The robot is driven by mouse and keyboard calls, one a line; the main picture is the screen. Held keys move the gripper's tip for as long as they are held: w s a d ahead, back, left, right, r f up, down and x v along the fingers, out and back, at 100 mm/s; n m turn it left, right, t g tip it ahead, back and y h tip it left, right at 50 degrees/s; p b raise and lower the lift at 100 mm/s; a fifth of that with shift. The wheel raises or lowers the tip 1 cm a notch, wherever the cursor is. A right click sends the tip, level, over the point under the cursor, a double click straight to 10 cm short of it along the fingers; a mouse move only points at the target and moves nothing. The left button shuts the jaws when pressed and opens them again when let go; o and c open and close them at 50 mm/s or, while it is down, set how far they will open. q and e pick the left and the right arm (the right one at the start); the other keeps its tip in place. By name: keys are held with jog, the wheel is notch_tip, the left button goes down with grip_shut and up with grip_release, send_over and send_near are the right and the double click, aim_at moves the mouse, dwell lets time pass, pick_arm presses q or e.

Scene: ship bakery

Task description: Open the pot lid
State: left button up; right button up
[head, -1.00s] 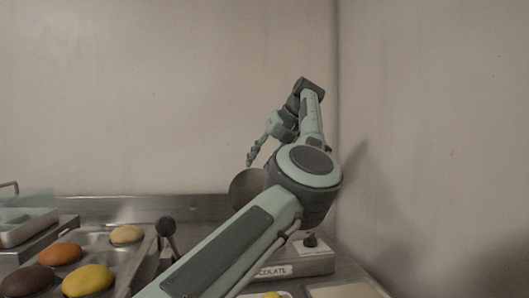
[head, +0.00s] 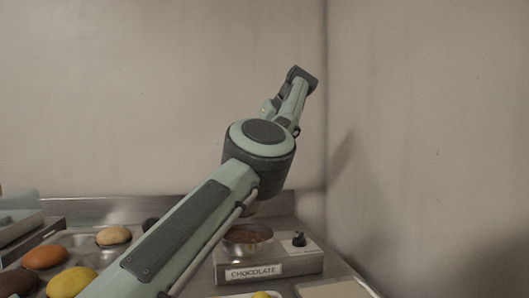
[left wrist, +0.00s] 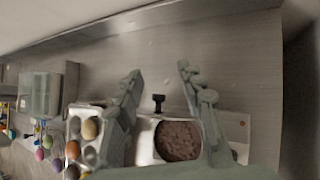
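The chocolate pot (head: 248,246) is a round metal bowl set in a box labelled CHOCOLATE. Its brown contents are uncovered, and they also show from above in the left wrist view (left wrist: 178,142). A sliver of a rounded surface (head: 264,208) shows above the pot, under my arm; it may be the raised lid, mostly hidden. My left gripper (left wrist: 160,70) has its fingers spread wide with nothing between the tips. My right gripper is not in view.
A black knob (head: 299,240) sits on the box, right of the pot. A tray with round coloured buns (head: 72,282) stands to the left. A black-handled piece (left wrist: 158,103) is beside the pot. Walls close off the back and right.

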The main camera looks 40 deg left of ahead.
pick_arm(q)
jog(key=s+d, duration=0.1)
jog(key=d, duration=1.1)
jog(key=shift+s+d+r, duration=0.25)
jog(key=shift+r, duration=0.1)
